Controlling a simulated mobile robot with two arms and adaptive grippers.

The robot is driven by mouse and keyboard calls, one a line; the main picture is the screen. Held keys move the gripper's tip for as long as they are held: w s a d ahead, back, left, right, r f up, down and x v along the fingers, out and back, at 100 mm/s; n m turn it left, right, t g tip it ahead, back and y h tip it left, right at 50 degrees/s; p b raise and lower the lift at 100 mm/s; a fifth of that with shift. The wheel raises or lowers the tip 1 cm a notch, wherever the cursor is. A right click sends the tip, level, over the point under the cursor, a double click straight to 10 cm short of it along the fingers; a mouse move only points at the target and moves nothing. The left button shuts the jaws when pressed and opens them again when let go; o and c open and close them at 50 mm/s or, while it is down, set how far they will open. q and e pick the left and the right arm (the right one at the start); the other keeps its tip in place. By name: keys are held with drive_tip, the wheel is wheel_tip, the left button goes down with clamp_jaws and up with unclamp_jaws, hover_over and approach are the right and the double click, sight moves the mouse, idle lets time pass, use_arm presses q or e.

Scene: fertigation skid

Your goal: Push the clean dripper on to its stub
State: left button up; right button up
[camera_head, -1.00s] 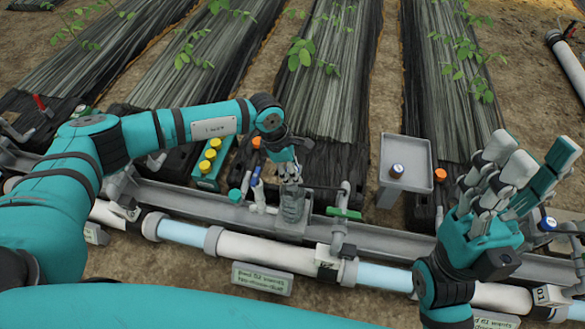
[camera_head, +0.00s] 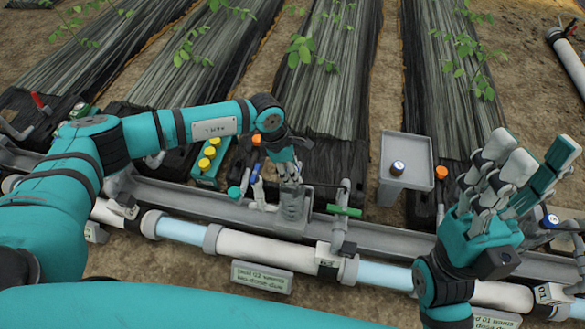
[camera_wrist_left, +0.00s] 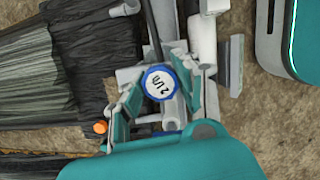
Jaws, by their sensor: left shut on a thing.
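My left gripper (camera_head: 289,176) is above a grey block (camera_head: 291,211) on the rail, left of centre in the head view. In the left wrist view my left gripper (camera_wrist_left: 152,92) is shut on a round dripper (camera_wrist_left: 160,83) with a blue rim and a white face marked 2 l/h. The fingers flank the dripper on both sides. The stub is hidden, so I cannot tell whether the dripper touches it. My right gripper (camera_head: 510,175) is raised at the right, fingers spread and empty.
A grey tray stand (camera_head: 420,151) holds another blue-rimmed dripper (camera_head: 397,168). A green-handled valve (camera_head: 344,211) stands just right of the block. Yellow-capped bottles (camera_head: 209,154) stand to the left. A white and blue pipe (camera_head: 258,252) runs along the front.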

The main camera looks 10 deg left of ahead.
use_arm(q)
drive_tip(key=shift+f+b, duration=0.45)
drive_tip(key=shift+f, duration=0.25)
idle(0.8)
drive_tip(key=o, duration=0.9)
drive_tip(key=shift+c, duration=0.2)
drive_tip(key=shift+r, duration=0.15)
